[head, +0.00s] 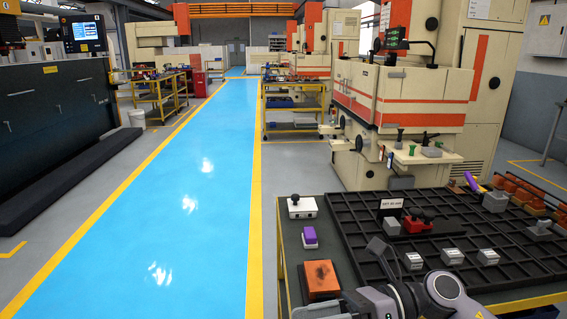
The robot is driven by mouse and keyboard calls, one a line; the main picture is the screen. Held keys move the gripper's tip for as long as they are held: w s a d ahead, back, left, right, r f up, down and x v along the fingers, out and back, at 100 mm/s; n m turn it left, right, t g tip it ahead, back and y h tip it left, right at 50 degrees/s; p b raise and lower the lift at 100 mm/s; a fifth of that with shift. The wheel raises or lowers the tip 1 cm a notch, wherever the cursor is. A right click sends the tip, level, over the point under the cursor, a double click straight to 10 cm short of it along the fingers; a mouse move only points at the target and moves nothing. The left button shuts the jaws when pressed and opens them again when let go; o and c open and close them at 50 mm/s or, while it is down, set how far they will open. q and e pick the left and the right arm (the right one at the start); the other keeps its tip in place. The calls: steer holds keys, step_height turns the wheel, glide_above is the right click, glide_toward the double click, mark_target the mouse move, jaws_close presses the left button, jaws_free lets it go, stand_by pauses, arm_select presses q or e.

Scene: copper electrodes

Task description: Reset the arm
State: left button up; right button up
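One of my arms, apparently the right, comes in at the bottom right in the head view. Its grey and purple links lie over the front edge of the work table. A dark grey end part, seemingly my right gripper (383,256), is above the front left of the black gridded tray (345,245). Its fingers cannot be made out, and I cannot tell whether it is open or holds anything. My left gripper is not in view.
An orange block (320,276), purple-and-white block (310,237) and white box (302,208) sit left of the tray. Labelled silver blocks (452,257), a red fixture (417,222) and copper-coloured pieces (532,199) are on the right. The blue aisle (190,190) is clear.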

steer(key=w+d+f+m+t+h, duration=0.1)
steer(key=d+f+m+t+h, duration=0.35)
steer(key=m+t, duration=0.9)
steer(key=w+d+f+m+t+h, duration=0.2)
steer(key=d+f+m+t+h, duration=0.3)
steer(key=m, duration=1.5)
steer(key=s+d+f+m+g+h, duration=0.2)
steer(key=s+f+m, duration=0.4)
steer(key=f, duration=0.3)
steer(key=s+d+f+m+g+h+p, duration=0.1)
steer(key=s+d+f+m+g+h, duration=0.2)
steer(key=s+f+m, duration=0.3)
step_height(320, 180, down, 4)
steer(key=shift+s+d+r+g, duration=0.2)
steer(key=shift+s+d+g, duration=0.25)
steer(key=shift+s+d, duration=0.45)
steer(key=shift+s+a, duration=0.15)
